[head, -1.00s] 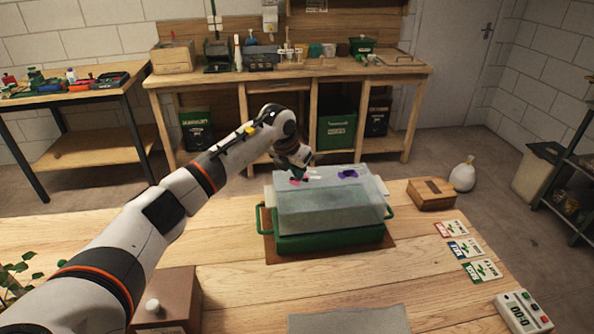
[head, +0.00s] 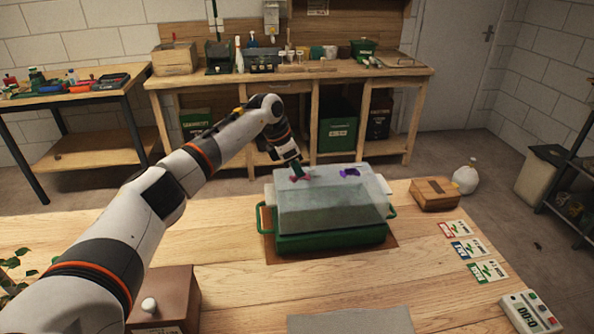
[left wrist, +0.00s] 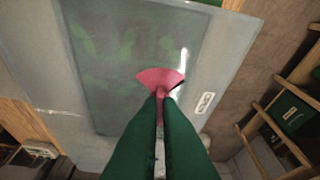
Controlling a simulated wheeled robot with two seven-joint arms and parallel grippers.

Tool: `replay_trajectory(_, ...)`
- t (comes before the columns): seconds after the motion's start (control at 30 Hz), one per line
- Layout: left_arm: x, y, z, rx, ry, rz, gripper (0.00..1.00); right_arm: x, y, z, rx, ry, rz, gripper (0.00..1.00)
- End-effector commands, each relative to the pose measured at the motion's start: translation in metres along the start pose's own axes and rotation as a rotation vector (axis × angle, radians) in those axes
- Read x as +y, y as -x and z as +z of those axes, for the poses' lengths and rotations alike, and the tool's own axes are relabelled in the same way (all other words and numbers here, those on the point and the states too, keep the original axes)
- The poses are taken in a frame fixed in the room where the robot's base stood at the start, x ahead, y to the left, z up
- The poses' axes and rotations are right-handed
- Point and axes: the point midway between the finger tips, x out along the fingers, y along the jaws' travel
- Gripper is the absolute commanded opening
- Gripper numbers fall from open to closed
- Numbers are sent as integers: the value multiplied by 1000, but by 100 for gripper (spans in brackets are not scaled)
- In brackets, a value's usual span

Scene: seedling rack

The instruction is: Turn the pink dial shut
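The pink dial (head: 306,178) sits on top of the cloudy, see-through lid (head: 330,208) of a green tray (head: 330,241), toward the lid's back left. My left gripper (head: 296,172) reaches down onto it from behind. In the left wrist view, the gripper's green fingers (left wrist: 160,98) are close together, with a thin strip of pink between them. The dial's fan-shaped edge (left wrist: 160,76) shows beyond the tips, and the fingers hide the rest. A purple dial (head: 350,173) sits farther right on the lid. My right gripper is not in view.
The tray stands on a brown mat (head: 392,246). A cardboard box (head: 435,194), seed cards (head: 462,249) and a timer (head: 530,314) lie to the right. A brown box (head: 172,292) with a white knob is near my left arm. The table in front of the tray is mostly clear.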

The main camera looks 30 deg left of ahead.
Motion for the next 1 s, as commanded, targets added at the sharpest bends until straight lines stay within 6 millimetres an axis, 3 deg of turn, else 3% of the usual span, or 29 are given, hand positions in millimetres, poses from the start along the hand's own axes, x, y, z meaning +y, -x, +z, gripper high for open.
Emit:
replay_trajectory(0.33,-1,0,-1,1,-136,55,0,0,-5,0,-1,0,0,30)
replay_trajectory(0.87,-1,0,-1,0,-160,65,0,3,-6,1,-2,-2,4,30)
replay_trajectory(1.0,-1,0,-1,0,-159,65,24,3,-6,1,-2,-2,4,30)
